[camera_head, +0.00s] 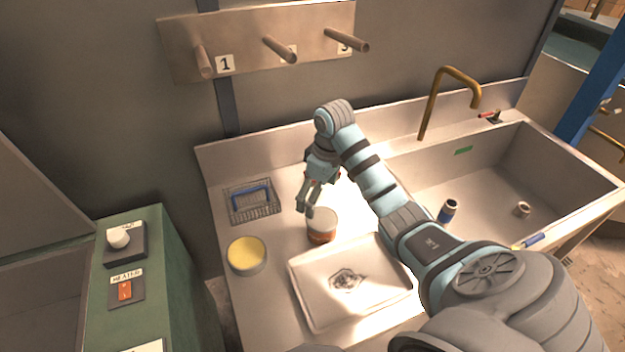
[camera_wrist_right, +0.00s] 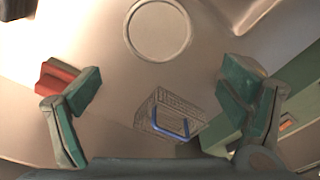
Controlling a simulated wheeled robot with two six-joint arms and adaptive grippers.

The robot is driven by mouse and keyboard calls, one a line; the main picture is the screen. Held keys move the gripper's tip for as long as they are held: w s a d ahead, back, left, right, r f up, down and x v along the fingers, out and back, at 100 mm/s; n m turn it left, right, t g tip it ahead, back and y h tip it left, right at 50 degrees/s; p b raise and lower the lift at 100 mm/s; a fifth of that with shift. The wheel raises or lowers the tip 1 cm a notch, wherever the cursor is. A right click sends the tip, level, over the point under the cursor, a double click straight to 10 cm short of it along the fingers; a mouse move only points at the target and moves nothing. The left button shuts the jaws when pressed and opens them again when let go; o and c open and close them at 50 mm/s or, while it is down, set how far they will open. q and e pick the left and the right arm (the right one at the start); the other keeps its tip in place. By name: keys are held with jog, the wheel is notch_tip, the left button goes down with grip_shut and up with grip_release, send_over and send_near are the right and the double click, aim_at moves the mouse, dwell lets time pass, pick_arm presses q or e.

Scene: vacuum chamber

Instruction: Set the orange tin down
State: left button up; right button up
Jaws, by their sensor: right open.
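The orange tin (camera_head: 321,236), with a pale grey top and an orange band, appears to stand upright on the steel bench, just behind the white tray (camera_head: 296,284). My right gripper (camera_head: 306,211) reaches down at the tin's upper left edge in the head view. In the right wrist view my right gripper (camera_wrist_right: 163,88) has its fingers wide apart with nothing between their tips. A pale round disc (camera_wrist_right: 160,30) lies beyond them; I cannot tell which tin it is. My left gripper is in neither view.
A yellow-topped tin (camera_head: 246,254) stands left of the tray. A wire basket (camera_head: 252,203) with a blue handle is behind it. A sink (camera_head: 500,175) with a brass tap (camera_head: 432,103) lies right. Numbered pegs (camera_head: 281,50) jut from the wall. A green heater cabinet (camera_head: 170,270) stands left.

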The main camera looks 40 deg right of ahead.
aim_at(323, 220)
jog(key=f, duration=0.1)
jog(key=f+b, duration=0.2)
jog(key=f, duration=0.1)
jog(key=shift+s, duration=0.3)
jog(key=shift+s+d+f, duration=0.1)
jog(key=shift+s+f, duration=0.25)
jog(key=shift+f, duration=0.25)
jog(key=shift+s+d+f, duration=0.1)
jog(key=shift+s+f, duration=0.2)
jog(key=shift+f, duration=0.3)
jog(key=f, duration=0.2)
jog(key=w+f, duration=0.1)
jog(key=f, duration=0.3)
jog(key=shift+w+f+b, duration=0.25)
jog(key=shift+w+b, duration=0.05)
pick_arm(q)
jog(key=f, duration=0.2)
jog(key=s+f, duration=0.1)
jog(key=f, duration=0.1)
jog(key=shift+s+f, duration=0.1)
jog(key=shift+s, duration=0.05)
pick_arm(e)
jog(key=shift+s+r, duration=0.1)
jog(key=shift+s, duration=0.05)
jog(key=shift+c, duration=1.2)
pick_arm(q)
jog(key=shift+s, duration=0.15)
pick_arm(e)
jog(key=c, duration=1)
